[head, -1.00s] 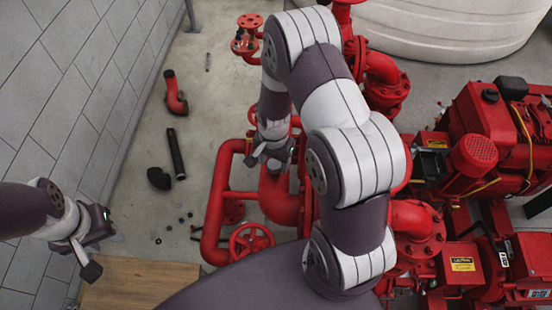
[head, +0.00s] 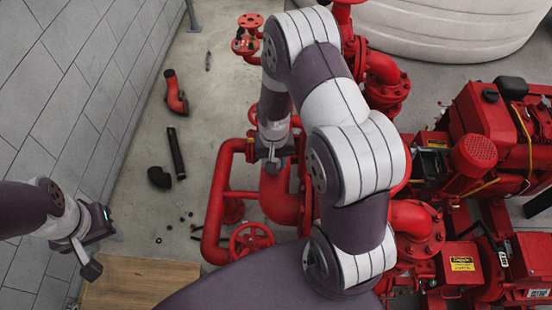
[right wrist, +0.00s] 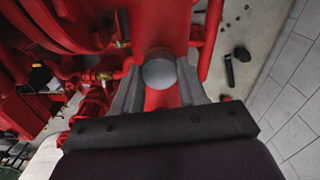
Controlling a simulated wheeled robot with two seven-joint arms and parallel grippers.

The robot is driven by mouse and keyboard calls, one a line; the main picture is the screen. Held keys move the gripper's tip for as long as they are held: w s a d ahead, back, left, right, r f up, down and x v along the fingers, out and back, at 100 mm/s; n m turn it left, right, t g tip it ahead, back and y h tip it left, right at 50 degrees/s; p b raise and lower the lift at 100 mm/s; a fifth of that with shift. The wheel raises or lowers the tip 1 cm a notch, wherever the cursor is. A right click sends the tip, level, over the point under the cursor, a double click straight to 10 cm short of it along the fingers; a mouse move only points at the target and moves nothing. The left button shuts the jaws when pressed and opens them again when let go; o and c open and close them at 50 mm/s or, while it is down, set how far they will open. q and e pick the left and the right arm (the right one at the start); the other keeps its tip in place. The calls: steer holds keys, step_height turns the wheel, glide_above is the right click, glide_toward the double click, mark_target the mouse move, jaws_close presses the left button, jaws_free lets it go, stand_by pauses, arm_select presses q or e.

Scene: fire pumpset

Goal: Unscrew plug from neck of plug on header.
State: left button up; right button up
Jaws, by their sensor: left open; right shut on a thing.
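In the right wrist view the plug (right wrist: 159,70) is a grey round cap between the fingers of my right gripper (right wrist: 158,88). The gripper is shut on it. Red pipe of the header (right wrist: 158,28) lies directly behind the plug; the neck is hidden. In the head view my right gripper (head: 272,165) is over the red header pipe (head: 280,195), and the plug cannot be made out there. My left gripper (head: 105,250) is open and empty at the lower left, above the floor and apart from the pipes.
A red handwheel (head: 250,240) and a red pipe loop (head: 215,205) are close to my right gripper. A red engine (head: 490,130) stands at the right. Black pipe pieces (head: 176,153) and a red elbow (head: 175,92) lie on the floor. A wooden board (head: 130,283) is near my left gripper.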

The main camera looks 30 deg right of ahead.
steer(key=n, duration=0.2)
steer(key=shift+n, duration=0.4)
steer(key=n, duration=0.3)
steer(key=shift+n, duration=0.8)
steer(key=n, duration=0.4)
steer(key=shift+n, duration=0.3)
steer(key=n, duration=0.4)
steer(key=shift+p, duration=0.35)
